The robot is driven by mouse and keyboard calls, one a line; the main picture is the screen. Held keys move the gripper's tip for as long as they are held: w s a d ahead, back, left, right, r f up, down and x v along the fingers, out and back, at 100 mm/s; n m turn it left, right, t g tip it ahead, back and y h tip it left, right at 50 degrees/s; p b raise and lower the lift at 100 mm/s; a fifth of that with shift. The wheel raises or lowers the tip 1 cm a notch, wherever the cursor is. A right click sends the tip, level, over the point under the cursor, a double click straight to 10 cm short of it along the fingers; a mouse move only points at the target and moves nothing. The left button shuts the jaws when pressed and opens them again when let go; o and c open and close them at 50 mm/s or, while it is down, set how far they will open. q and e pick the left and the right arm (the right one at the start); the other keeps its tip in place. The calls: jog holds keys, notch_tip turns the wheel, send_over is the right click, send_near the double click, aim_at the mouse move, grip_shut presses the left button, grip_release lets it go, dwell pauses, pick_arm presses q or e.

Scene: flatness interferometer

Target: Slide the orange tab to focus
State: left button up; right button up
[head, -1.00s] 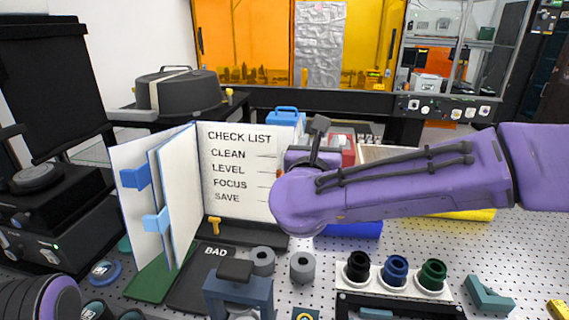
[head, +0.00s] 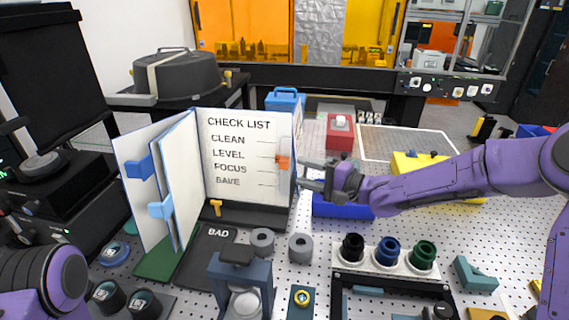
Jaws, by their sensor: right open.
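The checklist board (head: 235,185) stands upright like an open book, with the lines CLEAN, LEVEL, FOCUS and SAVE. The orange tab (head: 283,163) sits at the board's right edge, at about the height of the LEVEL line and above FOCUS. My right gripper (head: 304,174) comes in from the right, open, with its fingers just right of the tab. I cannot tell whether a finger touches the tab. My left arm shows only at the lower left corner; its gripper is out of view.
Blue tabs (head: 161,206) stick out from the board's left pages. A blue bin (head: 343,207) lies under my right wrist. Grey rings (head: 301,248), a BAD mat (head: 207,257) and black, blue and green knobs (head: 387,251) stand in front. A red box (head: 340,134) is behind.

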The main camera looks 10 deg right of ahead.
aim_at(288, 166)
jog(key=p+x, duration=0.1)
jog(key=x, duration=0.6)
jog(key=shift+c, duration=0.3)
grip_shut()
jog(key=f, duration=0.1)
jog(key=f+b, duration=0.1)
jog(key=f, duration=0.2)
jog(key=shift+s+a+f, duration=0.15)
jog(key=shift+s+f, duration=0.1)
jog(key=shift+o, duration=0.3)
grip_release()
